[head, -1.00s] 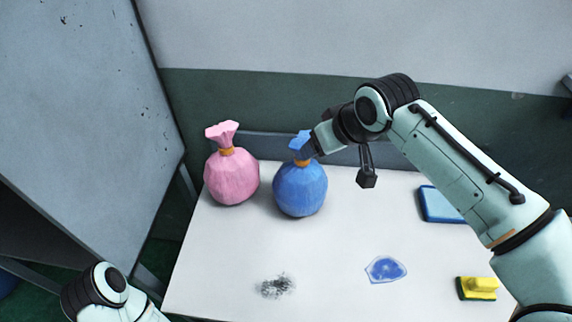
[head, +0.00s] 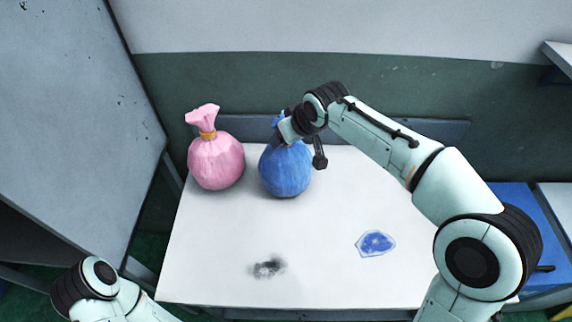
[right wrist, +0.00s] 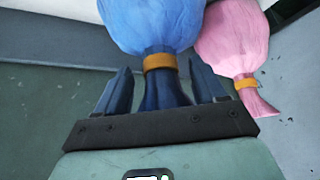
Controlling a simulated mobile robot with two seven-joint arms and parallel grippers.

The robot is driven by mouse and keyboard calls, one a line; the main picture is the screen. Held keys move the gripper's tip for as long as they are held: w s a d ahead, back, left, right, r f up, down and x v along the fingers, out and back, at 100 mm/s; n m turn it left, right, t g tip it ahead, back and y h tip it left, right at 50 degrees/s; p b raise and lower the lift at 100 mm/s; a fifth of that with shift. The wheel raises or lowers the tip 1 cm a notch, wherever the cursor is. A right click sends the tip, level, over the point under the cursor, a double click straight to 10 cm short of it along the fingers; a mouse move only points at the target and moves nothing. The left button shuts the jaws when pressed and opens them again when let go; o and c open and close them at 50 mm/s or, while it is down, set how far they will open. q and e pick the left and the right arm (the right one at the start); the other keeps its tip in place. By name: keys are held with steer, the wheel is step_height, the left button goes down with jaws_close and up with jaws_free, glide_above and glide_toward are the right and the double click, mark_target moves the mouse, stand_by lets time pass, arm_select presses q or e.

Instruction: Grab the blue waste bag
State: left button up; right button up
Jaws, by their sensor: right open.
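The blue waste bag (head: 286,172) stands upright at the back of the white table, a round bag with an orange tie below its gathered top. My right gripper (head: 280,134) is at its neck, hiding most of the tie and top in the head view. In the right wrist view, the open right gripper (right wrist: 162,90) has one finger on each side of the blue bag's (right wrist: 150,25) neck, just past the orange tie (right wrist: 160,62). Small gaps show between the fingers and the neck. My left gripper's fingers are not visible; only part of that arm shows at lower left.
A pink bag (head: 217,162) stands close left of the blue one. A dark smudge (head: 268,267) and a blue patch (head: 376,243) lie on the white table (head: 215,245). A grey panel (head: 75,120) rises at left, and a wall is close behind.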

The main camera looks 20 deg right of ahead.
steer(key=shift+w+a+f, duration=0.1)
steer(key=shift+w+f, duration=0.2)
steer(key=shift+f, duration=0.25)
jaws_close()
steer(key=shift+r, duration=0.1)
